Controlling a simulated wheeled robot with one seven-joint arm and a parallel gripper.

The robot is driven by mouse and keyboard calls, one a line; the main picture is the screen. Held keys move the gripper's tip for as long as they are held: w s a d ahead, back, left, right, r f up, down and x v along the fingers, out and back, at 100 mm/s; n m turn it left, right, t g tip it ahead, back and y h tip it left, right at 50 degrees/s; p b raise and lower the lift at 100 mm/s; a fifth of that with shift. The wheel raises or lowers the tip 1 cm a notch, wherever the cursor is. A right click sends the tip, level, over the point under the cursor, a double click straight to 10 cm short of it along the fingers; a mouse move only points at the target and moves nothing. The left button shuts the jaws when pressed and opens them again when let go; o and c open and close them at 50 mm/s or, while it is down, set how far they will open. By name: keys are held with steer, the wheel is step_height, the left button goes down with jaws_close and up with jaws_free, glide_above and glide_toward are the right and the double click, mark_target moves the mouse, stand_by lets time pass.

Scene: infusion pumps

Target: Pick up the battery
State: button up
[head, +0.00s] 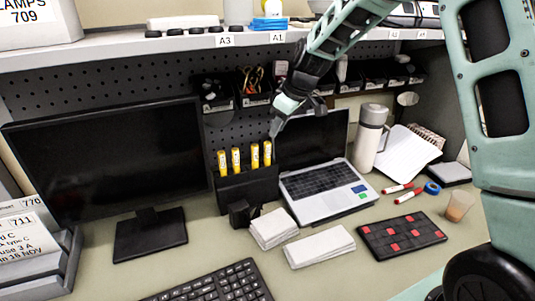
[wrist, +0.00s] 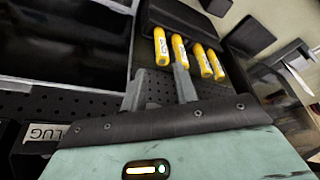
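Several yellow batteries stand upright in a row in a black holder (head: 247,190) on the desk: one at the left end (head: 222,163), one beside it (head: 236,160), and two to the right (head: 255,156) (head: 267,153). My gripper (head: 275,127) is above the right end of the row in the head view, apart from the batteries. In the wrist view my gripper (wrist: 160,78) is open and empty, its two fingers spread. There, a battery (wrist: 161,47) lines up with the gap and another (wrist: 179,50) with the right finger; two more (wrist: 202,60) (wrist: 217,66) are to the right.
A monitor (head: 100,155) stands left of the holder and an open laptop (head: 328,190) right of it. A shelf (head: 130,45) and black bins (head: 254,98) are close to my gripper. White packets (head: 320,246), a keyboard (head: 215,286) and a flask (head: 369,138) occupy the desk.

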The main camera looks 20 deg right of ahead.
mark_target(269, 143)
steer(key=shift+p+x, duration=1.5)
steer(key=shift+x, duration=2.05)
steer(key=shift+a, duration=0.15)
jaws_close()
